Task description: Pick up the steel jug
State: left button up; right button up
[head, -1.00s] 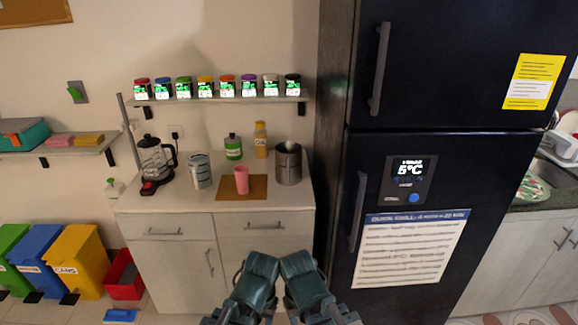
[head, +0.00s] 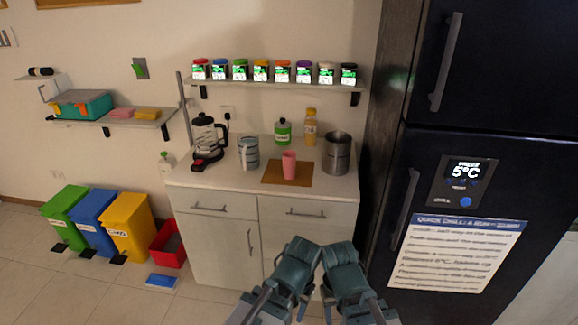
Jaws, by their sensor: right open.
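A steel jug (head: 337,155), tall, grey and open-topped, stands upright at the right end of the counter in the head view. It is close to the side of the fridge. My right gripper (head: 344,268) is at the bottom of the view, in front of the cabinet and below the counter top. It is open and holds nothing that I can see. My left gripper (head: 294,265) is close beside it on the left. Its jaws cannot be made out. Both grippers are well apart from the jug.
A pink cup (head: 289,163) stands on a brown mat (head: 272,176) left of the jug. A banded metal canister (head: 248,153) and a coffee maker (head: 206,138) are further left. Green (head: 283,132) and yellow (head: 310,127) bottles stand behind. A spice shelf (head: 272,84) hangs above. The fridge (head: 392,140) bounds the right.

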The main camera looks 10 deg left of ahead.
aim_at(336, 156)
jog(key=i+j, duration=0.2)
jog(key=i, duration=0.2)
jog(key=i+j, duration=0.15)
jog(key=i, duration=0.25)
jog(key=i+j, duration=0.2)
jog(key=i, duration=0.2)
jog(key=i+j, duration=0.2)
jog(key=i, duration=0.2)
jog(key=l+z, duration=0.05)
